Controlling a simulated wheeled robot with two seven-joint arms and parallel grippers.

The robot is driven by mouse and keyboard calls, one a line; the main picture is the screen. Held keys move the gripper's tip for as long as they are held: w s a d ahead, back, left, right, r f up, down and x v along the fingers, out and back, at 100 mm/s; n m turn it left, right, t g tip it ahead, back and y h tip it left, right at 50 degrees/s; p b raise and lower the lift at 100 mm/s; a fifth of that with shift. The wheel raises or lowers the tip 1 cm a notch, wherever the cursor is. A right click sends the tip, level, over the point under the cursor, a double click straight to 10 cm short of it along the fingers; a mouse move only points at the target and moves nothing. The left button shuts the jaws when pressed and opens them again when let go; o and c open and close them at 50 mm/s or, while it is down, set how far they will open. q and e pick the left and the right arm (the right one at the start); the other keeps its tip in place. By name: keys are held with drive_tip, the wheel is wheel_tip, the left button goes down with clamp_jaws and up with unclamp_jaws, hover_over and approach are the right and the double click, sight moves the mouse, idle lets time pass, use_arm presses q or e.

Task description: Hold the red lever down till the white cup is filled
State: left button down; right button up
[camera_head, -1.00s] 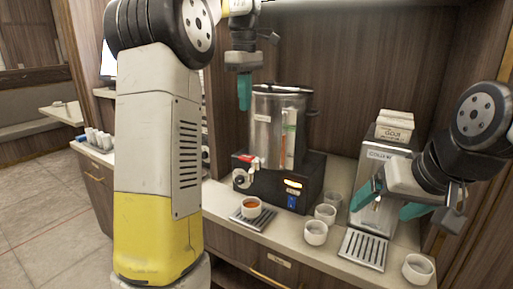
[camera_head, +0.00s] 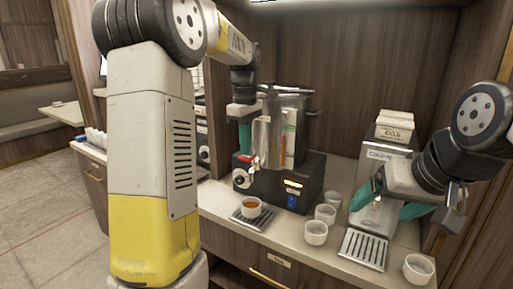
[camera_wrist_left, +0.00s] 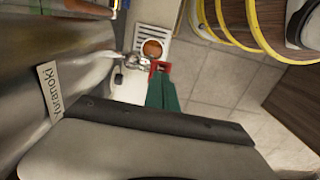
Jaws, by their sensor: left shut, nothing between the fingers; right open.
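The white cup (camera_head: 251,207) stands upright on a slatted drip tray (camera_head: 263,224) under the spout of the metal urn (camera_head: 287,100). It holds orange-brown liquid; it also shows in the left wrist view (camera_wrist_left: 152,48). The red lever (camera_head: 244,158) sits on the tap above the cup and shows in the left wrist view (camera_wrist_left: 161,66). My left gripper (camera_head: 246,151) is shut and empty, pointing down, its fingertips right at the lever; I cannot tell whether they touch. My right gripper (camera_head: 388,208) is open and empty in front of the coffee machine.
Several empty white cups, one here (camera_head: 316,232), stand on the counter right of the urn's black base (camera_head: 300,168). The coffee machine (camera_head: 375,215) has its own drip tray (camera_head: 363,250). Another cup (camera_head: 418,268) stands at the front right. The counter's front edge is close.

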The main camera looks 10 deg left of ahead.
sight(244, 158)
use_arm(q)
drive_tip(key=shift+f, duration=0.4)
drive_tip(key=shift+s+a+f+t+h, duration=0.25)
drive_tip(key=shift+s+f+t, duration=0.25)
drive_tip(key=shift+t, duration=0.3)
drive_tip(key=shift+s+f+t+h, duration=0.2)
drive_tip(key=shift+f+t+h, duration=0.05)
drive_tip(key=shift+f+t, duration=0.35)
drive_tip(key=shift+r, duration=0.9)
